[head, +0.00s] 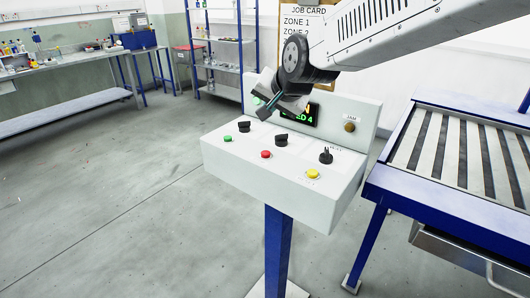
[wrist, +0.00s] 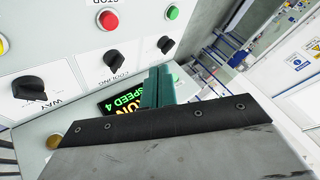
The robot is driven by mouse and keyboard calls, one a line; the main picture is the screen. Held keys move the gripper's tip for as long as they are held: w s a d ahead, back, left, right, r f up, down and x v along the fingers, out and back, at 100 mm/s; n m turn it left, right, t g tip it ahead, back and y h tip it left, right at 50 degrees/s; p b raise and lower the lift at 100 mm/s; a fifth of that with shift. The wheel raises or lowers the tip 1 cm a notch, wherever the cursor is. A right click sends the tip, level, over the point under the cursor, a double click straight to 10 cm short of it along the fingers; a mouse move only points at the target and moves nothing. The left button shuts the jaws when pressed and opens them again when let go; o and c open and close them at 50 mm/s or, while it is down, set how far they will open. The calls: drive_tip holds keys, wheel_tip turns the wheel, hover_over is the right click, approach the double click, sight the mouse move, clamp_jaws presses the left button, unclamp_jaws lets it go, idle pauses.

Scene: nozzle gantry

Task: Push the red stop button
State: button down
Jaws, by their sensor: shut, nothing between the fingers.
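The red stop button (head: 265,154) is a small round button on the sloped top of a pale control console (head: 225,158), near the middle. It also shows in the wrist view (wrist: 107,20) at the upper left, uncovered. My gripper (head: 264,110) is above the back part of the console, in front of the upright panel, apart from the red button. In the wrist view its teal fingers (wrist: 158,88) are together and empty, with the red button beyond them, up and to the left.
A green button (head: 227,139), a yellow button (head: 312,173) and black knobs (head: 281,140) share the console top. A lit display (head: 306,117) and an amber JAM lamp (head: 349,126) are on the back panel. A blue-framed roller table (head: 405,196) stands at the right. Floor at left is clear.

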sight(268, 155)
drive_tip(key=shift+f, duration=4.45)
drive_tip(key=shift+f, duration=0.4)
drive_tip(key=shift+r, duration=0.45)
drive_tip(key=shift+r, duration=2.5)
